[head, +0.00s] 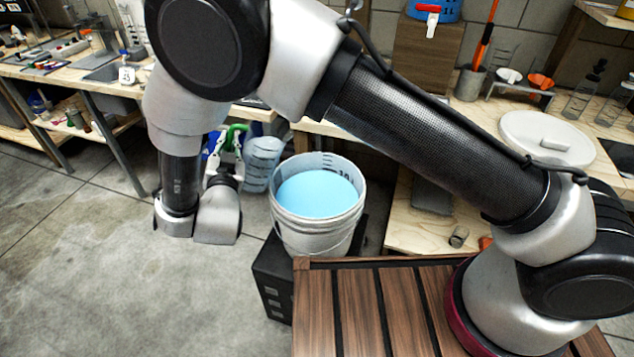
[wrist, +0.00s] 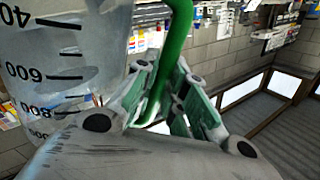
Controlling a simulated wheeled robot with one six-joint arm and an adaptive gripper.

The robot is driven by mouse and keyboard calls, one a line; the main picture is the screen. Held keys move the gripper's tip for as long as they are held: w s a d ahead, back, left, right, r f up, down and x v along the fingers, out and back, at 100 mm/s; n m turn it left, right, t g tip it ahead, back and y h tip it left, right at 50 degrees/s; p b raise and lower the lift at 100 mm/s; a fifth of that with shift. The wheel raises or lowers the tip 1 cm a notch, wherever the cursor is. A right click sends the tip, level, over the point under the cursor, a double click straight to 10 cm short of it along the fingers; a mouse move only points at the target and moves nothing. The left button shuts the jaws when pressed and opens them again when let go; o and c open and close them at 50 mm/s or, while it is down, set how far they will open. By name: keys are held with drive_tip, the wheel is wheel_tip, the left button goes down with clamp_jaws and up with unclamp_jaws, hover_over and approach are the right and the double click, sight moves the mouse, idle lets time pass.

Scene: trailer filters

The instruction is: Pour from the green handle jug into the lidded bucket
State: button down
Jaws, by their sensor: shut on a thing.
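The clear jug (head: 262,165) with a green handle (head: 236,130) hangs in the air left of the bucket, close to upright. My gripper (head: 228,155) is shut on the green handle. In the wrist view the jug's marked wall (wrist: 45,75) fills the left side, and the green handle (wrist: 178,50) passes between my fingers (wrist: 170,105). The white bucket (head: 315,235) stands open, with light blue liquid inside. The jug is beside the bucket, not over its opening. How much the jug holds is unclear.
A round white lid (head: 530,127) lies on the right bench. The bucket stands on a black box (head: 272,275) beside a slatted wooden surface (head: 330,310). A long workbench (head: 100,80) runs at the back left. The concrete floor (head: 120,270) at left is clear.

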sight(244, 147)
drive_tip(key=shift+d+r+m, duration=0.4)
drive_tip(key=shift+d+m, duration=0.05)
drive_tip(key=shift+m, duration=0.05)
drive_tip(key=shift+w+d+m, duration=0.1)
drive_tip(key=shift+d+m, duration=0.1)
drive_tip(key=shift+m, duration=0.1)
drive_tip(key=shift+d+f, duration=0.1)
drive_tip(key=shift+w+d+f+m, duration=0.1)
drive_tip(key=shift+d+f+m, duration=0.2)
drive_tip(key=shift+d+m, duration=0.4)
drive_tip(key=shift+w+d+f+m, duration=0.1)
drive_tip(key=shift+d+f+m, duration=0.15)
drive_tip(key=shift+d+m, duration=0.4)
drive_tip(key=shift+d+r+m+p, duration=0.2)
drive_tip(key=shift+m+p, duration=0.15)
drive_tip(key=shift+m, duration=0.2)
drive_tip(key=shift+d+r+m+p, duration=0.2)
drive_tip(key=shift+m+p, duration=0.1)
drive_tip(key=shift+m, duration=0.2)
idle(1.5)
drive_tip(key=shift+w+d+f+m+p, duration=0.1)
drive_tip(key=shift+d+f+m+p, duration=0.3)
drive_tip(key=shift+d+f+m, duration=0.3)
idle(2.5)
